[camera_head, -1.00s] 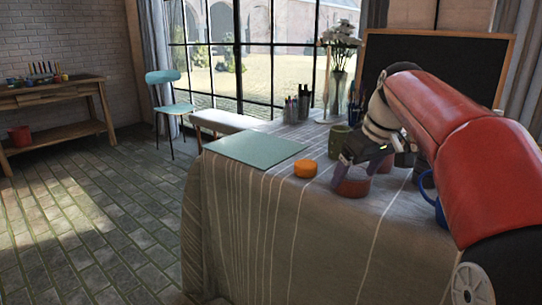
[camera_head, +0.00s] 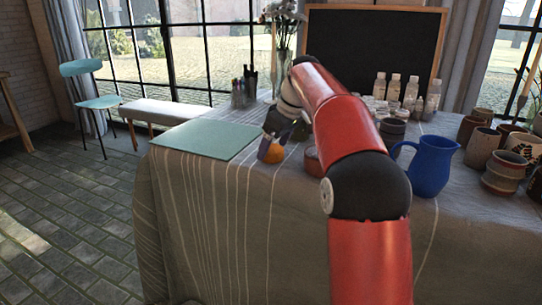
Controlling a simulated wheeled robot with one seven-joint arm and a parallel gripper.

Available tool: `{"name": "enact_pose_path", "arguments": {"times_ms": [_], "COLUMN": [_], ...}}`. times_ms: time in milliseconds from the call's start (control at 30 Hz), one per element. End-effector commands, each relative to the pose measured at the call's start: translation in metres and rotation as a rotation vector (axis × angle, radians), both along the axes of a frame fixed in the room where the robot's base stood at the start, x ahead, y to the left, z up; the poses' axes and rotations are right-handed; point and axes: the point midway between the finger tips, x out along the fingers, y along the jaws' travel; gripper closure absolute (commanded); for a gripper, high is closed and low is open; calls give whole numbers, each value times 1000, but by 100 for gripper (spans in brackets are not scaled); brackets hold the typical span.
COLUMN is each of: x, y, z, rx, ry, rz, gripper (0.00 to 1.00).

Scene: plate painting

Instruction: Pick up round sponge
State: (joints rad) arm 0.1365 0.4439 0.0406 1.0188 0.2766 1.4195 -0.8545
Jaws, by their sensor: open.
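The round sponge (camera_head: 274,154) is small and orange. It sits near the front edge of the cloth-covered table (camera_head: 225,190), just right of a pale green mat (camera_head: 206,139). My gripper (camera_head: 272,147) is open and reaches down right at the sponge, with a finger across its upper left side. Part of the sponge is hidden behind the finger. I cannot tell whether the fingers touch it.
A reddish pot (camera_head: 311,161) stands right of the sponge, partly behind my arm. A blue jug (camera_head: 430,165), several brown pots and paint bottles (camera_head: 393,88) fill the right side. A pen holder (camera_head: 238,95) and flower vase stand behind. The mat is clear.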

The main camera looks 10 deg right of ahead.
Motion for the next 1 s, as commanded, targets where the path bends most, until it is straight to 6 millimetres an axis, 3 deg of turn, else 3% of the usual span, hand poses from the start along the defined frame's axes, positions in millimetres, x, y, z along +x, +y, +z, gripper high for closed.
{"name": "enact_pose_path", "arguments": {"times_ms": [100, 333, 700, 1000], "x": [4, 5, 4, 4], "y": [4, 5, 5, 5], "z": [-15, -16, -16, -14], "rx": [0, 0, 0, 0], "ry": [0, -1, -1, -1], "rz": [0, 0, -1, 0], "gripper": [17, 17, 65, 65]}}
